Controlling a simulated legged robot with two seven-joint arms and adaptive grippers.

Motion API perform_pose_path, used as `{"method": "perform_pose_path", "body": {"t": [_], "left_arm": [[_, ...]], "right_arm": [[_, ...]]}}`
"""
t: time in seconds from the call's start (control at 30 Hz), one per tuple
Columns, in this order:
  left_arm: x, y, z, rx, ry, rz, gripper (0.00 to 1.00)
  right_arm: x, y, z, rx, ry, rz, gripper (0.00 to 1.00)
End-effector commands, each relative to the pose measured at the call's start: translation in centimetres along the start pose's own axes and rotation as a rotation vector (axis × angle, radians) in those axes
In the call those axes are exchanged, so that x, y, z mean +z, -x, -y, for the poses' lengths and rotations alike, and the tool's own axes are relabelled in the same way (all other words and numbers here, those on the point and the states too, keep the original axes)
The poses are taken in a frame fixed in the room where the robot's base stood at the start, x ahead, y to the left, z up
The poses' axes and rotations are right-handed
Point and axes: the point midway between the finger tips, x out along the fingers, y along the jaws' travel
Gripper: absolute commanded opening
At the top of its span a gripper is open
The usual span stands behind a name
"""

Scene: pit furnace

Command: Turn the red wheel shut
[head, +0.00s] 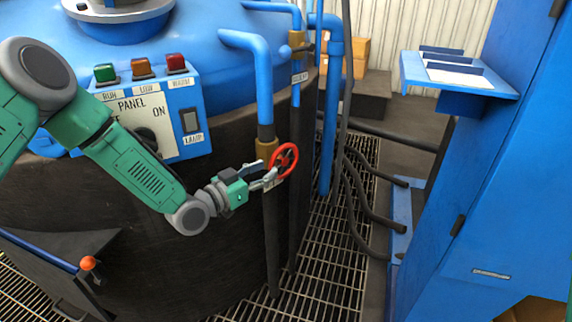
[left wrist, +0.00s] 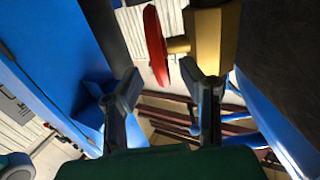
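The red wheel (head: 295,157) sits on a brass valve (head: 266,149) on the blue and dark pipe beside the furnace. My left gripper (head: 271,179) reaches it from the left, at the wheel's lower left edge. In the left wrist view the red wheel (left wrist: 155,45) shows nearly edge-on, with its stem running into the brass body (left wrist: 212,40). The left gripper (left wrist: 163,80) is open there, one finger on each side of the wheel's lower rim. Gaps show between rim and fingers; firm contact is not visible. My right gripper is in neither view.
A control panel (head: 178,125) with lamps stands on the blue furnace (head: 200,50) behind my left arm. Vertical pipes (head: 329,130) rise close to the right of the wheel. A blue cabinet (head: 500,190) stands at right. Floor grating (head: 320,270) lies below; dark hoses cross it.

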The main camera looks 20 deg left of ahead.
Motion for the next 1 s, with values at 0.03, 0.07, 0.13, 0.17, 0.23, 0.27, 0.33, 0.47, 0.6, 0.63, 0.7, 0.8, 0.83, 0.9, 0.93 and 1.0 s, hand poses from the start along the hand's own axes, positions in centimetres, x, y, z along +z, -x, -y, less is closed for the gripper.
{"method": "perform_pose_path", "body": {"t": [0.03, 0.07, 0.13, 0.17, 0.23, 0.27, 0.33, 0.47, 0.6, 0.63, 0.7, 0.8, 0.83, 0.9, 0.93, 1.0], "left_arm": [[0.3, -1.2, 0.0, 0.001, -0.001, -0.001, 0.34], [0.2, -1.8, 0.0, 0.001, -0.001, -0.002, 0.34], [0.3, -3.1, 0.0, 0.001, -0.002, -0.001, 0.34], [0.2, -3.7, 0.0, 0.001, -0.002, 0.000, 0.34], [0.2, -4.8, -0.1, 0.001, 0.000, -0.001, 0.34], [0.2, -5.2, 0.0, 0.001, -0.001, 0.000, 0.34], [0.1, -5.9, 0.0, 0.000, 0.000, 0.000, 0.34], [0.1, -6.8, 0.0, 0.000, 0.001, 0.001, 0.34], [0.0, -7.0, 0.0, 0.000, 0.001, 0.001, 0.34], [0.0, -7.0, 0.0, 0.000, 0.001, 0.001, 0.34], [0.0, -7.0, 0.0, 0.000, 0.001, 0.001, 0.34], [0.0, -7.0, 0.0, 0.000, 0.001, 0.001, 0.24], [0.0, -7.0, 0.0, 0.000, 0.001, 0.001, 0.13], [0.0, -7.0, 0.0, 0.000, 0.001, 0.001, 0.00], [0.0, -7.0, 0.0, 0.000, 0.001, 0.001, 0.00], [0.0, -7.0, 0.0, 0.000, 0.001, 0.001, 0.00]], "right_arm": [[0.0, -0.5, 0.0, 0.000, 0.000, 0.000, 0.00], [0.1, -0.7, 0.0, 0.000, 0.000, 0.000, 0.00], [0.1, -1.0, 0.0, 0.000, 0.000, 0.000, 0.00], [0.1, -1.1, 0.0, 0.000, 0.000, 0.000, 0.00], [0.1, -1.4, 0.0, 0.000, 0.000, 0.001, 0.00], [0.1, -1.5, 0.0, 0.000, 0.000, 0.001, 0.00], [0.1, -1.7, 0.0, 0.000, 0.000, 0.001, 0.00], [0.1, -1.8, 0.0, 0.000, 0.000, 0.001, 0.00], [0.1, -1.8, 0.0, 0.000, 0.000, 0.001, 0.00], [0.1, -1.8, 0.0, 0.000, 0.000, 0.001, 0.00], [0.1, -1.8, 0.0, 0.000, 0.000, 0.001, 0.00], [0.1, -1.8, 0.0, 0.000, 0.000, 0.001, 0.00], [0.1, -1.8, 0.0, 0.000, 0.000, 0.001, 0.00], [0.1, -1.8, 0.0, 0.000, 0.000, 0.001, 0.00], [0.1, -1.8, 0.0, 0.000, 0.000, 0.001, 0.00], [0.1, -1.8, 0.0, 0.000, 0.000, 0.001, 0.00]]}}
